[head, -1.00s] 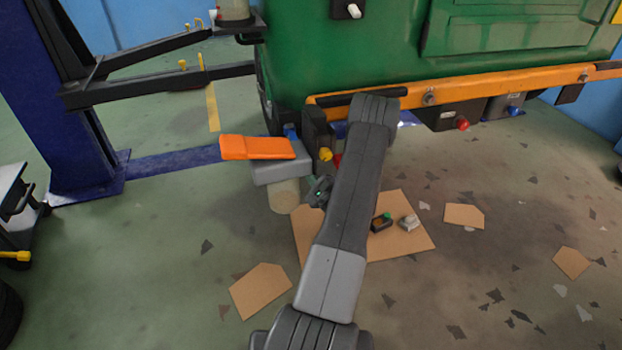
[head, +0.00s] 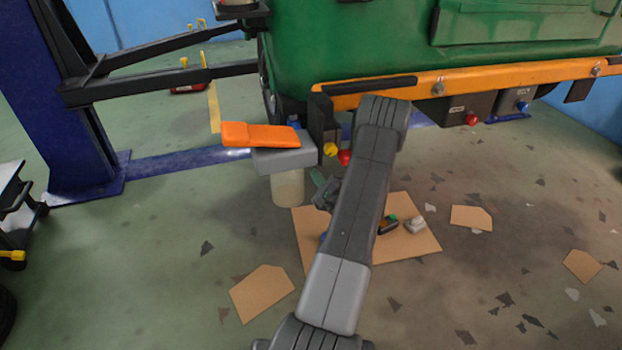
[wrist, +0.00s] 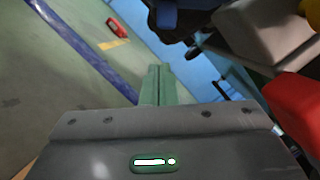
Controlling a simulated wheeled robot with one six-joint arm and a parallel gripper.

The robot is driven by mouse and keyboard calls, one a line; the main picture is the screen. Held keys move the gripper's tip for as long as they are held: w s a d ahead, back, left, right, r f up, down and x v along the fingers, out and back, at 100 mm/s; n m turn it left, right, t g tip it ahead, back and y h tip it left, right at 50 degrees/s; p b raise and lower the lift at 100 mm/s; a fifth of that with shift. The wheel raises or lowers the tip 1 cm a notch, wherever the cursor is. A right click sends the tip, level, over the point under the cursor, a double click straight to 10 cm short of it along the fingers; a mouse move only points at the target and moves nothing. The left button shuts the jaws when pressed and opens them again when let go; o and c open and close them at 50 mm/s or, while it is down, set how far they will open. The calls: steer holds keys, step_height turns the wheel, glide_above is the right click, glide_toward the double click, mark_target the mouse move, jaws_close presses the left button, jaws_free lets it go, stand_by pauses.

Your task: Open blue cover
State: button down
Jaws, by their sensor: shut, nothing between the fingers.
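My gripper (head: 318,178) is shut and empty, low beneath the left end of the vehicle's orange beam. My arm partly hides it in the head view. In the wrist view its green fingers (wrist: 157,85) are together. A dark blue piece (wrist: 178,16) shows beyond the fingertips there, apart from them and cut by the top edge; I cannot tell for certain that it is the cover. In the head view a blue cap (head: 522,106) sits on a grey box under the beam at the far right, well away from my gripper.
A yellow cap (head: 330,149) and a red cap (head: 345,157) are close to my gripper; a red part (wrist: 296,108) fills the wrist view's right side. An orange object (head: 260,134) lies on a grey block (head: 285,160). Cardboard (head: 415,240) with small parts lies below.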

steer(key=f+p+v, duration=0.1)
steer(key=p+v, duration=0.1)
steer(key=v, duration=0.8)
steer(key=shift+d, duration=0.15)
steer(key=w+a+r+p, duration=0.2)
steer(key=w+a+r, duration=0.2)
steer(key=w+a, duration=0.3)
steer(key=shift+w+r, duration=0.35)
steer(key=shift+w, duration=0.1)
steer(key=shift+f, duration=0.2)
